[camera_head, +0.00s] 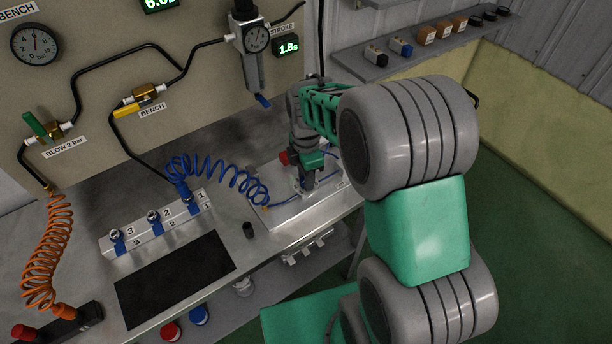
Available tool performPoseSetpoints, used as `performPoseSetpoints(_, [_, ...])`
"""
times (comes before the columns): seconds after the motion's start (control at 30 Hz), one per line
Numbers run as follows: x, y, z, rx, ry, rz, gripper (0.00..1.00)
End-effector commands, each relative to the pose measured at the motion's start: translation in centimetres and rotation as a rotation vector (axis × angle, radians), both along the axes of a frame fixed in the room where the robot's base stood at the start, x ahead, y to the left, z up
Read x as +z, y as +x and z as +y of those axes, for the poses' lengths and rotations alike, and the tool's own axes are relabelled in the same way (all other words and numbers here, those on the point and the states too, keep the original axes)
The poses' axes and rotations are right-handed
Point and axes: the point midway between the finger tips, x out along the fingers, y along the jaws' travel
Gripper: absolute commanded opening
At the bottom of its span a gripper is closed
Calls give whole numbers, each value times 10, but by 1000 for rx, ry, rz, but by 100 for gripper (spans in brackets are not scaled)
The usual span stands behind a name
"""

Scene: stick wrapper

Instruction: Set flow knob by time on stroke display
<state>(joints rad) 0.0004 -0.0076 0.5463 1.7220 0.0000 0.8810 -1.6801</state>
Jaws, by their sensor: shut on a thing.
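The stroke display (288,47) on the back panel reads 1.8 s in green digits, under a STROKE label. My gripper (307,188) points down at the metal fixture plate (274,217) on the bench, at the end of my green and grey arm. Its fingers are small in this view and appear closed on the flow knob at the fixture. The knob itself is hidden by the fingers, so its turn cannot be read. A red part shows just left of the gripper's wrist.
A coiled blue hose (222,172) runs from the numbered port block (157,222) to the fixture. A regulator with gauge (252,45) hangs above. A dark mat (175,279) lies at the bench front. A shelf (425,52) with small boxes is at the back right.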

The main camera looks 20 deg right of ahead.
Motion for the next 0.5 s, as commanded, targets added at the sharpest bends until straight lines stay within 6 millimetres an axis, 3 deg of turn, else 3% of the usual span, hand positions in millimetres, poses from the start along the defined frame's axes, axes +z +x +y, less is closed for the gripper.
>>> performPoseSetpoints(0.5, [0,0,0,-362,0,-1,0])
